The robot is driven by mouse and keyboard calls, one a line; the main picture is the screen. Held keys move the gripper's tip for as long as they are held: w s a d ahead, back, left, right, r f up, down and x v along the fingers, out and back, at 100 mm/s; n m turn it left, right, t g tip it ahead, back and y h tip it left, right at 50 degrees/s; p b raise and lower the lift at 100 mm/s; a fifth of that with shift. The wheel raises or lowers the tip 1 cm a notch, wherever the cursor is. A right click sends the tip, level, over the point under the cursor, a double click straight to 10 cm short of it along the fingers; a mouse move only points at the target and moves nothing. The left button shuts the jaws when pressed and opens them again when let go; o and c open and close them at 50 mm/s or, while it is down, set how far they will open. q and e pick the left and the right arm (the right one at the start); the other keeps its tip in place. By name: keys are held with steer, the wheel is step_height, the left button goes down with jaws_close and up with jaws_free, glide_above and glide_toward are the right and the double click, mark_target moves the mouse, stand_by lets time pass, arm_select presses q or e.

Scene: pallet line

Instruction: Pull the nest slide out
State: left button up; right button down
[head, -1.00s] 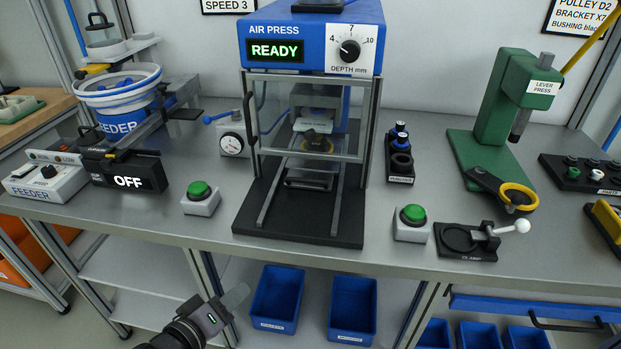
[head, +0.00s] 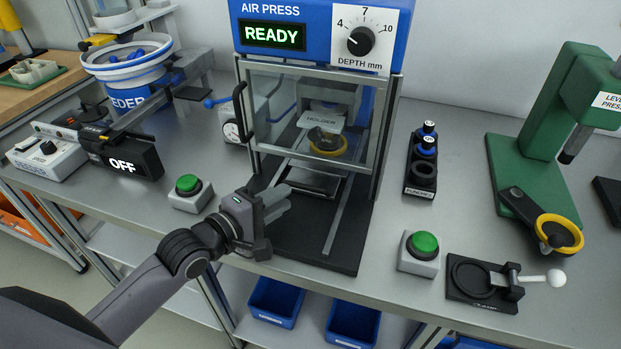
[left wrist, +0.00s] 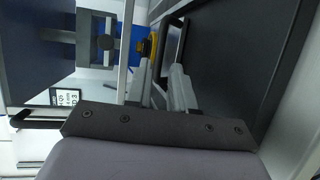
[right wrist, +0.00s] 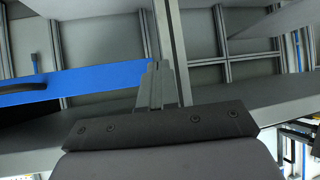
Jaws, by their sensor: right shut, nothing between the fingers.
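The nest slide (head: 312,180) sits on its rails at the front of the air press (head: 318,35), low beneath the clear guard. The round nest with a yellow ring (head: 328,143) is behind it, inside the press. My right gripper (right wrist: 157,75) is shut and empty, away from the press.
Green buttons stand left (head: 188,185) and right (head: 425,243) of the press base. The clear guard (head: 312,115) has a dark handle on its left. A punch rack (head: 421,165) and a clamp (head: 485,282) are to the right. The feeder (head: 125,95) is at the left.

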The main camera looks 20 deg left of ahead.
mark_target(300, 188)
arm_select(q)
steer(key=shift+x, duration=3.45)
jaws_close()
